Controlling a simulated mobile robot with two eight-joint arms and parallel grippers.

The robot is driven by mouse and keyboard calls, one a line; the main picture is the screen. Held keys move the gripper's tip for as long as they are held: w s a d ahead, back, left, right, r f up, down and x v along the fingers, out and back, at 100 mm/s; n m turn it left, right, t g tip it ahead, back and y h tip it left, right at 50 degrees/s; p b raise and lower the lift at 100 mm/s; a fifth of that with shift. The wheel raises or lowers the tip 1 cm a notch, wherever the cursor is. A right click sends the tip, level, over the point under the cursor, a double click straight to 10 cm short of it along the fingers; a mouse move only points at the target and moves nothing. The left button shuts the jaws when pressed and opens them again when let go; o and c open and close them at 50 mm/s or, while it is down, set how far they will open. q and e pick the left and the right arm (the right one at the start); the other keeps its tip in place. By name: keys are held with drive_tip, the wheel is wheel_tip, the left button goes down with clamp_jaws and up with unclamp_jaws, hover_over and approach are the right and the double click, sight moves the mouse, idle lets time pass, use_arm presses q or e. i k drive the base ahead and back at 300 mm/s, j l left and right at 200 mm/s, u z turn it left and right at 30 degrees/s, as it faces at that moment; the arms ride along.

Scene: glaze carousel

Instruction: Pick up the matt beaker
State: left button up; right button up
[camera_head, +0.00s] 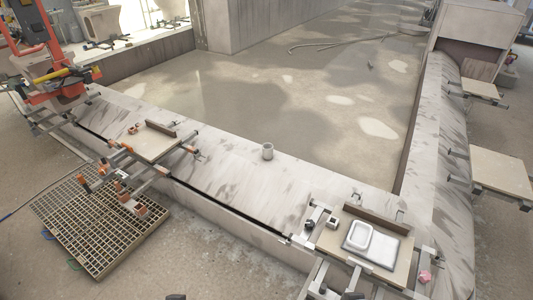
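A small grey matt beaker (268,151) stands upright on the pale, streaked ledge (232,178), near its inner edge in the middle of the head view. Nothing touches it. Only small dark tips show at the bottom edge of the view: what appears to be my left gripper (176,297) and my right gripper (352,296). Both are far in front of the beaker and apart from it. Most of each is cut off by the frame, so I cannot see whether the fingers are open or shut.
A board (150,143) on a metal bracket lies left of the beaker. A floor grating (95,228) is at left. The ledge around the beaker is clear.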

sight(268, 152)
drive_tip(key=i+j, duration=0.1)
drive_tip(key=j, duration=0.9)
drive_tip(key=i+j, duration=0.35)
drive_tip(key=j, duration=0.15)
drive_tip(key=i+j+u, duration=0.15)
drive_tip(key=i+j, duration=0.25)
drive_tip(key=i+l, duration=0.1)
drive_tip(key=i, duration=0.6)
drive_tip(key=i+l+u, duration=0.15)
drive_tip(key=i, duration=0.6)
drive_tip(key=i+l, duration=0.25)
